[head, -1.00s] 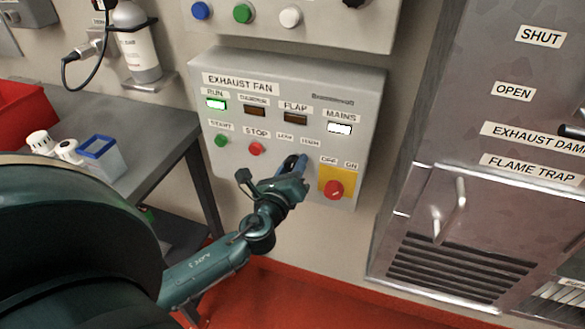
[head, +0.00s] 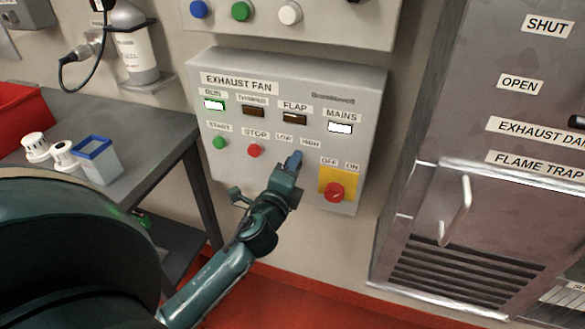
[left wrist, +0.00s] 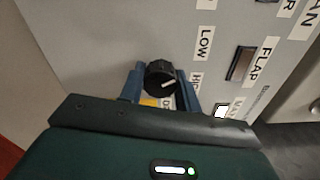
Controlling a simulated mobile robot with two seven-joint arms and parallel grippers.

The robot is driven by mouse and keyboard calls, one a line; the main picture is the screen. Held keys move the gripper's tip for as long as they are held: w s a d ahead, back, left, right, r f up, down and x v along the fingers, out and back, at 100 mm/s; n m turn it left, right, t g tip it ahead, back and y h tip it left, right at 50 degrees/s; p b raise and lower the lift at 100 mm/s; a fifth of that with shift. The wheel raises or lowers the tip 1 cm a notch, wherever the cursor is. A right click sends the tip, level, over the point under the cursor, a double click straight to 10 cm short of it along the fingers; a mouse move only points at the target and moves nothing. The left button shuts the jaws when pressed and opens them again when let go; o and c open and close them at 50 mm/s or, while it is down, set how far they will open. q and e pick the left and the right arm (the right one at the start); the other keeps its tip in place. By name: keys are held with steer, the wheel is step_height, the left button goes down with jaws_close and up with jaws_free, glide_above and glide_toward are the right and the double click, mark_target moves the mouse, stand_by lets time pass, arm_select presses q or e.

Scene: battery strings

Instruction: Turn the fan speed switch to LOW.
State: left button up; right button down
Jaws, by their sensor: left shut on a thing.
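The fan speed switch is a black round knob (left wrist: 160,77) with a white pointer line, seen in the left wrist view. The pointer is turned toward the HIGH label (left wrist: 195,86), away from the LOW label (left wrist: 205,44). My left gripper (left wrist: 161,82) is shut on the knob, a blue finger on each side of it. In the head view the left gripper (head: 292,163) is at the grey EXHAUST FAN panel (head: 232,172), just below the LOW and HIGH labels, and hides the knob. My right gripper is not in view.
A red mains switch on a yellow plate (head: 336,184) sits close right of the gripper. The green START button (head: 219,142) and red STOP button (head: 255,151) are to its left. A dark bench (head: 160,130) with small containers stands at left, a metal cabinet (head: 450,150) at right.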

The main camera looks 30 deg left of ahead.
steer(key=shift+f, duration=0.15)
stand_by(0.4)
arm_select(q)
steer(key=o, duration=1)
steer(key=shift+c, duration=0.2)
steer(key=shift+s, duration=0.1)
steer(key=b+v, duration=0.2)
steer(key=v, duration=1.1)
steer(key=shift+b, duration=0.3)
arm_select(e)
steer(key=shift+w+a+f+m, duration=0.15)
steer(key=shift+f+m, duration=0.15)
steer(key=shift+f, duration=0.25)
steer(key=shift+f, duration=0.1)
